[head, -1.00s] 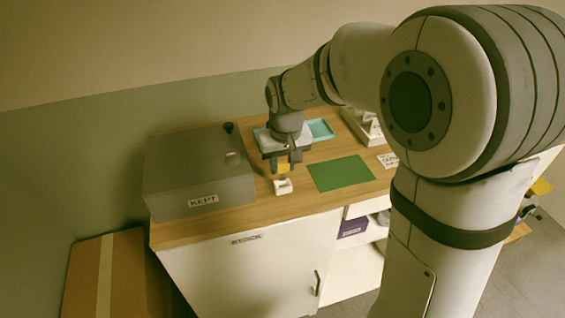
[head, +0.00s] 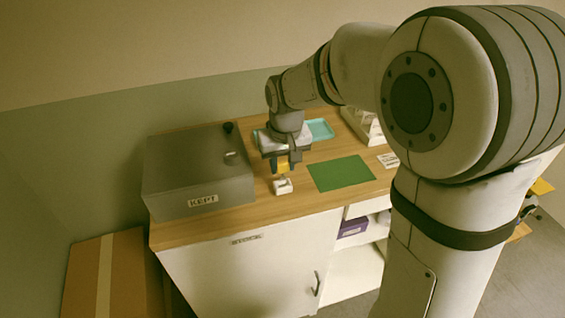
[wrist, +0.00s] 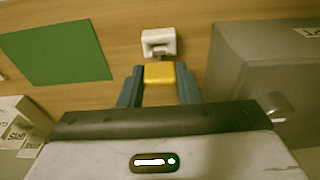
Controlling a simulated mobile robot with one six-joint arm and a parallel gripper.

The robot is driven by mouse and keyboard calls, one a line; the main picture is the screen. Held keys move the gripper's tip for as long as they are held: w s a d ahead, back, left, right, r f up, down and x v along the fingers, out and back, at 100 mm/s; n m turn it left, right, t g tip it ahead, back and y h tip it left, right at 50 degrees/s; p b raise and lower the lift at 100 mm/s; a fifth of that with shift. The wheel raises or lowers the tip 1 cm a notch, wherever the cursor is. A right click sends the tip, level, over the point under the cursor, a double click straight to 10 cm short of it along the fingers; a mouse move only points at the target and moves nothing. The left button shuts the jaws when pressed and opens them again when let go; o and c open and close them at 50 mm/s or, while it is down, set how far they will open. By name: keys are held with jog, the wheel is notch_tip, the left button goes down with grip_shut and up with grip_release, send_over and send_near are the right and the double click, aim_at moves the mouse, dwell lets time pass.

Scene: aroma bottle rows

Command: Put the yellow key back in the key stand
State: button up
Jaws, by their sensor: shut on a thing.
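The yellow key (wrist: 159,74) is held between the fingers of my gripper (wrist: 160,88) in the wrist view. In the head view the yellow key (head: 282,167) shows below my gripper (head: 282,165). A small white block with a slot, which looks like the key stand (wrist: 158,42), stands on the wooden counter just beyond the key. It also shows in the head view (head: 283,187), close below the fingertips. I cannot tell whether the key touches the stand.
A grey box labelled KEPT (head: 190,178) stands left of the stand, with a knob on it. A green mat (head: 341,173) lies to the right. A teal tray (head: 321,129) and a white rack (head: 362,128) are behind. The counter's front edge is near the stand.

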aim_at(283, 172)
jog(key=shift+f+b, duration=1.3)
jog(key=shift+f, duration=0.4)
jog(key=o, duration=1.1)
jog(key=shift+r, duration=0.1)
jog(key=r, duration=0.5)
jog(key=s+r, duration=0.1)
jog(key=r, duration=0.1)
jog(key=shift+d+r, duration=0.2)
jog(key=shift+r, duration=0.15)
jog(key=s+d+f+m, duration=0.1)
jog(key=s+d, duration=0.3)
jog(key=s, duration=0.2)
jog(key=s+d+f+m, duration=0.1)
jog(key=s+d, duration=0.4)
jog(key=s, duration=0.1)
jog(key=s+d+f+m+t, duration=0.1)
jog(key=s+d, duration=0.4)
jog(key=s, duration=0.1)
jog(key=shift+d+f+h, duration=0.2)
jog(key=shift+h, duration=0.1)
